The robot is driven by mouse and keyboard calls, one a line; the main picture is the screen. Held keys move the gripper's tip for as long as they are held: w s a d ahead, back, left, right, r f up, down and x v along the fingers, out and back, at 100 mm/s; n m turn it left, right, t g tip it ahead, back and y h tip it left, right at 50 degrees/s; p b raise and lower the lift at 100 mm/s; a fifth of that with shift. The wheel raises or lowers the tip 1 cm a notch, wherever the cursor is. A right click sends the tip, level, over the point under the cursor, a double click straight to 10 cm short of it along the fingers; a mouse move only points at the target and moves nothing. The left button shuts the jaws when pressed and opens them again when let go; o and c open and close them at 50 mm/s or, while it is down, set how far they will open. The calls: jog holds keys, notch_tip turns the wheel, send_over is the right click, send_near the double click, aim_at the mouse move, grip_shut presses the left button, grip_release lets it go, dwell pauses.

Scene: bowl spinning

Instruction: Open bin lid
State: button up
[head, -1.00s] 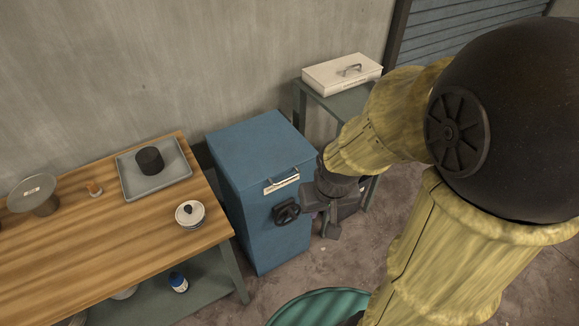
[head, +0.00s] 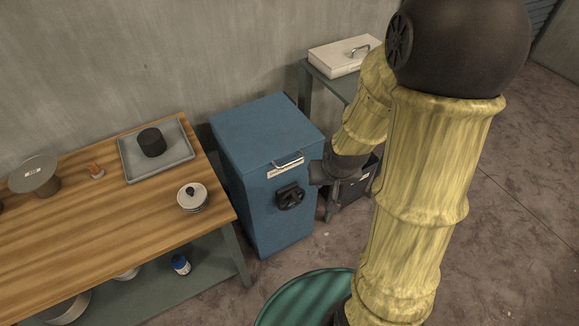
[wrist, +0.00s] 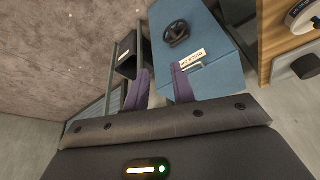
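The blue bin (head: 257,150) stands on the floor right of the wooden table. Its top is down flat. A metal handle (head: 288,162) with a white label below it is at the top of its front, and a black knob (head: 290,198) sits lower. My gripper (head: 322,188) is at the right of the bin's front, partly hidden by its own wrist. In the wrist view my gripper (wrist: 160,82) shows two purple fingers apart with nothing held between them. The handle (wrist: 190,68) shows there close beside the right finger; contact cannot be told.
The wooden table (head: 90,215) at left carries a grey tray (head: 132,178) and a lidded pot (head: 193,198). A side table with a white box (head: 338,58) stands behind my arm. A green round container (head: 285,300) is in front. Bare floor lies at right.

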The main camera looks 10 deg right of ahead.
jog(key=w+f+m+t+y+b, duration=0.2)
jog(key=w+f+m+t+b, duration=0.1)
jog(key=f, duration=0.5)
jog(key=w+d+f+m+t+y+b, duration=0.1)
jog(key=w+f+m+t+y+b, duration=0.2)
jog(key=w+f+m+t, duration=0.2)
notch_tip(320, 180, down, 4)
jog(key=m+t, duration=0.2)
jog(key=m, duration=0.2)
jog(key=shift+w+d+m+t+b, duration=0.2)
jog(key=shift+m+t+b, duration=0.1)
jog(key=shift+m+b, duration=0.1)
jog(key=p, duration=0.2)
send_near(291, 162)
jog(key=x, duration=1)
jog(key=shift+f, duration=0.3)
